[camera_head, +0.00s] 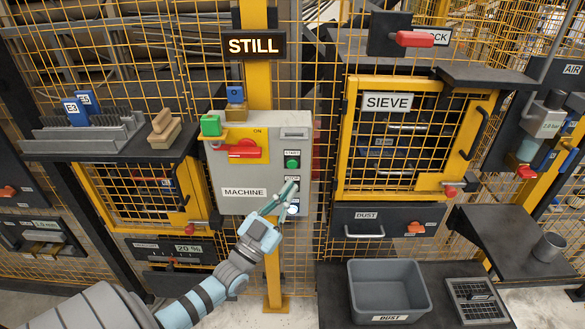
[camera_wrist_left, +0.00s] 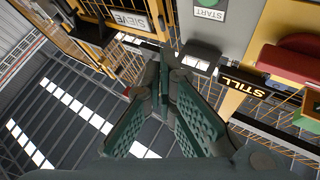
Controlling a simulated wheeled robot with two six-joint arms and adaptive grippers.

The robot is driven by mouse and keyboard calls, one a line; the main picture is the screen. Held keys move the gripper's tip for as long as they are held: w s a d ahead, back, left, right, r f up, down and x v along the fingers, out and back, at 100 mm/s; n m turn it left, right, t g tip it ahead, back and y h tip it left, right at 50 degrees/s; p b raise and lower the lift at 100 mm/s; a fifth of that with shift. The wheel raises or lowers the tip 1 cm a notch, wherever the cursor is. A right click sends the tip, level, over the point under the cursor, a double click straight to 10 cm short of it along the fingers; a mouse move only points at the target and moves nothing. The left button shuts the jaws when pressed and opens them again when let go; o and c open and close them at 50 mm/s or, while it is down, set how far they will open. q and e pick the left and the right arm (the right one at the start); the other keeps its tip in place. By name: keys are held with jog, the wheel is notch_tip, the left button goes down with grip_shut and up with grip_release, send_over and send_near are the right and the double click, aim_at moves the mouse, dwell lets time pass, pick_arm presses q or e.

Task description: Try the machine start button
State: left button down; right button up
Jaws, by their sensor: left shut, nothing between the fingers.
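The machine panel (camera_head: 226,178) is a grey box on a yellow post, labelled MACHINE. Its green start button (camera_head: 292,163) sits at the right side under a START label. The button also shows at the top edge of the left wrist view (camera_wrist_left: 208,3), partly cut off. A red switch handle (camera_head: 238,150) lies level on a yellow plate marked ON. My left gripper (camera_head: 290,190) is shut and empty, with its tips just below the start button, over the panel's lower right, covering part of the label there. I cannot tell whether it touches the panel. My right gripper is not in view.
A STILL sign (camera_head: 256,46) hangs above the panel. The SIEVE cage (camera_head: 348,140) stands to the right, and a dark shelf with racks (camera_head: 85,135) to the left. A grey dust bin (camera_head: 388,290) stands at lower right. Space before the panel looks clear apart from my arm.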

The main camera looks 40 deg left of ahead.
aim_at(292, 164)
pick_arm(q)
jog(key=w+a+b, duration=0.4)
jog(key=w, duration=0.1)
jog(key=shift+w+a, duration=0.1)
jog(key=shift+w, duration=0.2)
dwell(0.9)
jog(key=shift+f, duration=0.1)
jog(key=shift+w+a+b, duration=0.25)
jog(key=shift+w+b, duration=0.05)
